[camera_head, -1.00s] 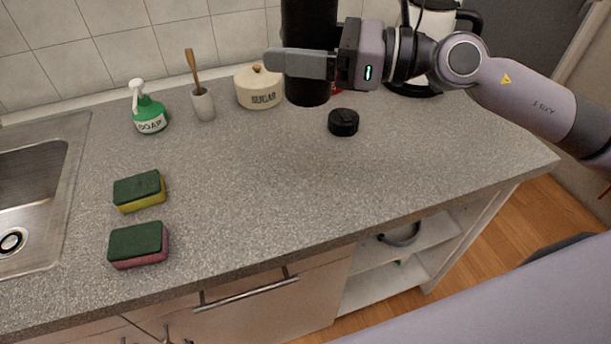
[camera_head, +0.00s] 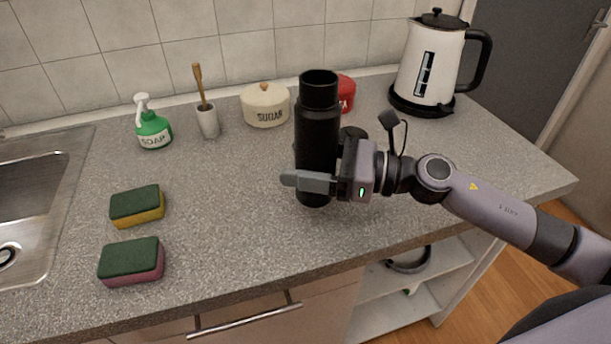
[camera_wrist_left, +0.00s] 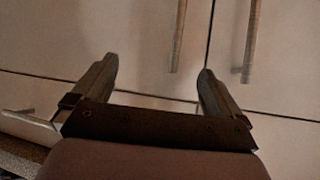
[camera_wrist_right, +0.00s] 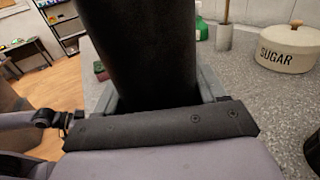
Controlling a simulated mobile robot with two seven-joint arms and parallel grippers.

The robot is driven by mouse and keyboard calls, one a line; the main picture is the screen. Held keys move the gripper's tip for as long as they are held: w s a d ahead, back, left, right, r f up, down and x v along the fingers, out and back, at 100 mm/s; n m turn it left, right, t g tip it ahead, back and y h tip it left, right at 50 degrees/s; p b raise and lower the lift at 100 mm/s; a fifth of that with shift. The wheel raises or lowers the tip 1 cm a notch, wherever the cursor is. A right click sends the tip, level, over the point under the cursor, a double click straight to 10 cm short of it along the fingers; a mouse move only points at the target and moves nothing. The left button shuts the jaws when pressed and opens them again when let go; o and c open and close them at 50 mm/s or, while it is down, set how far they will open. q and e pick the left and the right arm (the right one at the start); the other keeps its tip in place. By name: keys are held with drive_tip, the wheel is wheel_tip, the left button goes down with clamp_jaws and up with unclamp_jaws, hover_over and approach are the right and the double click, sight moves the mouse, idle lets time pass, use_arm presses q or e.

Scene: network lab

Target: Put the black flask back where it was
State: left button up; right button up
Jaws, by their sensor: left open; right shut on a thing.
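The black flask (camera_head: 317,125) stands upright in the head view, its top open. My right gripper (camera_head: 312,183) is shut on its lower part. I cannot tell whether its base touches the counter or hangs just above it. In the right wrist view the flask (camera_wrist_right: 140,45) fills the space between the fingers. A black lid (camera_head: 350,134) lies on the counter behind the flask, partly hidden by it. My left gripper (camera_wrist_left: 152,85) is open and empty in front of pale cabinet doors; it is not in the head view.
On the grey counter (camera_head: 235,200) stand a green soap bottle (camera_head: 153,130), a white holder (camera_head: 208,121), a sugar pot (camera_head: 266,105), a partly hidden red pot (camera_head: 347,92) and a kettle (camera_head: 425,65). Two sponges (camera_head: 137,205) (camera_head: 132,260) lie near the sink (camera_head: 35,190). The middle is clear.

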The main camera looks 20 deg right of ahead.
drive_tip(key=shift+f, duration=1.3)
drive_tip(key=shift+f+b, duration=0.2)
drive_tip(key=shift+b, duration=0.15)
drive_tip(key=o, duration=1.3)
